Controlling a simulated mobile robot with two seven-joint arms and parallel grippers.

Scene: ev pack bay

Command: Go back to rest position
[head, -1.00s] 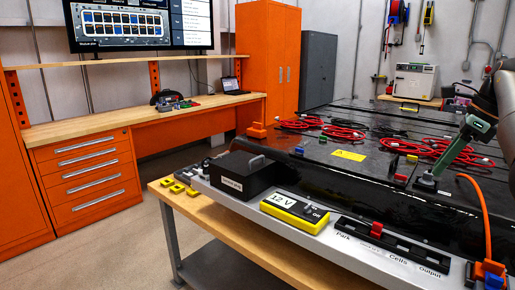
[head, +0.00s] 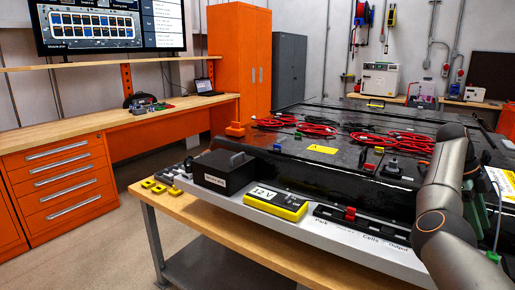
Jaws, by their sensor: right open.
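My right arm comes in from the right edge, and its bent grey links cover the near right part of the battery pack. My right gripper (head: 472,172) is mostly hidden behind these links; a dark green part of it shows above the pack's right side. It is open, and I see nothing held in it. My left gripper is not in view.
A wooden bench (head: 205,201) in front holds a black box (head: 225,174), a yellow 12 V unit (head: 275,204), yellow blocks (head: 153,186) and a black rail with a red part (head: 350,214). Orange drawers (head: 60,180) stand left. The floor at lower left is clear.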

